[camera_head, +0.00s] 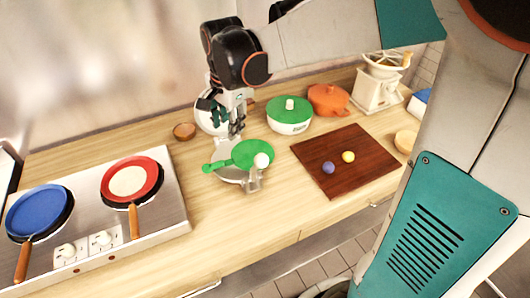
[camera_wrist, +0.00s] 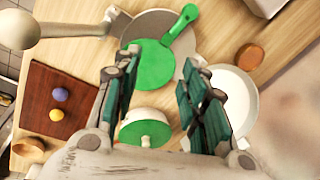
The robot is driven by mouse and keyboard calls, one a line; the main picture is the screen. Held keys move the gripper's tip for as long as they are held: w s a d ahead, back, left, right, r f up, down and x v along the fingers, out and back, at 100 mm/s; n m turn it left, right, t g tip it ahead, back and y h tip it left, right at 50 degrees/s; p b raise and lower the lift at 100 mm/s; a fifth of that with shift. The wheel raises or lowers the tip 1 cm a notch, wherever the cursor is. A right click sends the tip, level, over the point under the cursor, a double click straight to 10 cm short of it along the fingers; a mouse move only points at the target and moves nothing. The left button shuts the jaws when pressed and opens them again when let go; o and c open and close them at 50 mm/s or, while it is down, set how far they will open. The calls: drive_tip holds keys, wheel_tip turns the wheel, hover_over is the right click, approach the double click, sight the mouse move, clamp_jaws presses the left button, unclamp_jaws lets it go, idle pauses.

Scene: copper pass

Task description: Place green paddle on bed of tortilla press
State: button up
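The green paddle (camera_head: 254,152) lies flat at the tortilla press, disc to the right and handle to the left in the head view. In the wrist view, the paddle (camera_wrist: 153,68) overlaps the round grey press bed (camera_wrist: 135,28), its disc toward one edge. I cannot tell whether it touches the bed fully. In the head view the bed (camera_head: 233,175) shows below the paddle. The press lever ends in a white knob (camera_wrist: 18,28), also in the head view (camera_head: 262,160). My gripper (camera_head: 233,137) is over the paddle, open, its teal fingers (camera_wrist: 160,62) apart with nothing visibly clamped.
A green-lidded pot (camera_head: 289,113), orange pot (camera_head: 328,98) and white grinder (camera_head: 378,85) stand behind. A brown board (camera_head: 345,178) with two small balls lies right. A stove (camera_head: 90,245) with two pans is left. A white round dish (camera_wrist: 235,92) and brown bowl (camera_head: 184,131) are near my gripper.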

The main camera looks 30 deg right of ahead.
drive_tip(key=s+d+r+n+t, duration=0.1)
drive_tip(key=s+r+n+t, duration=0.1)
drive_tip(key=s+n, duration=0.4)
drive_tip(key=s+d+r+n+t, duration=0.1)
drive_tip(key=s+d+n+t, duration=0.1)
drive_tip(key=s+n, duration=0.5)
drive_tip(key=shift+s+r+t, duration=0.35)
drive_tip(key=shift+s+t, duration=0.35)
drive_tip(key=shift+s, duration=2.3)
